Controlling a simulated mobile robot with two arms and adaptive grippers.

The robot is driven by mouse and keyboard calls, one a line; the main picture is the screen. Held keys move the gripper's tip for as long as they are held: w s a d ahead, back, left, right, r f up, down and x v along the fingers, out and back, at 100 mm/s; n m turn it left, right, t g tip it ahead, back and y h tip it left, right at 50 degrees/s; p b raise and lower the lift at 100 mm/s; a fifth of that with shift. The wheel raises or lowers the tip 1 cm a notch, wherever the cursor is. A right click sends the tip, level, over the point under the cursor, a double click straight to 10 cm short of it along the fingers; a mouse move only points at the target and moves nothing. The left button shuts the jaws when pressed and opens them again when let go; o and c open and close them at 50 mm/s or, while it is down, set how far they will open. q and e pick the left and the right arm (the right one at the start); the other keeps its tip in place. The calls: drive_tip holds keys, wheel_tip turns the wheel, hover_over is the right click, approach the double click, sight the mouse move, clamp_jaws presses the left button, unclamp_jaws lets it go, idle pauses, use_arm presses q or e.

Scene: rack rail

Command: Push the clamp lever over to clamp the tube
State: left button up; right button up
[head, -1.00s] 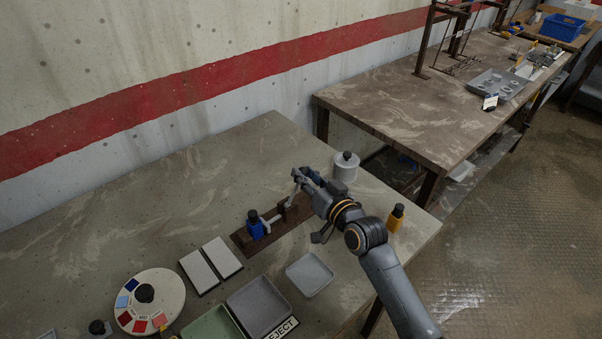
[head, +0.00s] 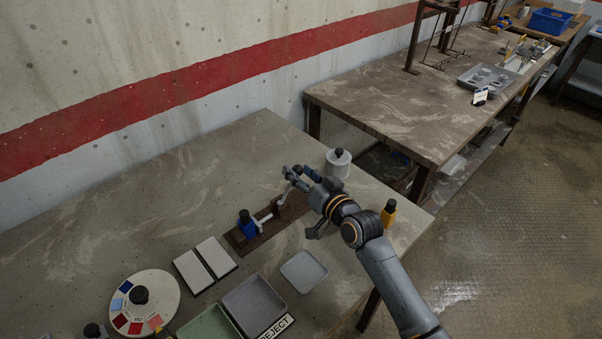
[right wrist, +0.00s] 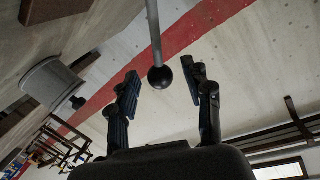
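The clamp fixture has a dark brown base plate (head: 244,247) on the near bench. A blue block with a black knob (head: 246,226) stands at its left end, and a pale tube (head: 264,218) runs from it towards the right. My right gripper (head: 290,178) is above the plate's right end and partly hides the clamp there. In the right wrist view, the lever is a grey rod (right wrist: 154,30) with a black ball knob (right wrist: 160,77). The knob shows between the two open, spread fingers (right wrist: 162,88); I see no finger touching it. My left gripper is out of view.
A white jar with a black knob (head: 338,165) stands just behind my right gripper. White pads (head: 205,265), grey trays (head: 304,271) and a colour wheel (head: 152,292) lie in front. The bench behind the clamp is clear.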

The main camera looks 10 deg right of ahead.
drive_tip(key=v, duration=1.2)
drive_tip(key=shift+a+r, duration=0.25)
drive_tip(key=shift+a, duration=0.05)
drive_tip(key=c, duration=0.5)
drive_tip(key=a+r+n+p, duration=0.1)
drive_tip(key=a+n, duration=0.1)
drive_tip(key=n, duration=0.1)
drive_tip(key=a+r+n+g+p, duration=0.1)
drive_tip(key=n, duration=0.1)
drive_tip(key=shift+s+a+r+p, duration=0.15)
drive_tip(key=shift+a+r+p, duration=0.15)
drive_tip(key=shift+a, duration=0.1)
clamp_jaws()
wheel_tip(320, 180, up, 4)
drive_tip(key=a+n+h+p, duration=0.2)
drive_tip(key=a+n+h, duration=0.1)
drive_tip(key=n, duration=0.3)
drive_tip(key=w+f+n+p, duration=0.1)
drive_tip(key=w+f+p, duration=0.2)
drive_tip(key=w, duration=0.6)
drive_tip(key=shift+w+d+f, duration=0.25)
drive_tip(key=shift+w+f, duration=0.05)
drive_tip(key=shift+f, duration=1.05)
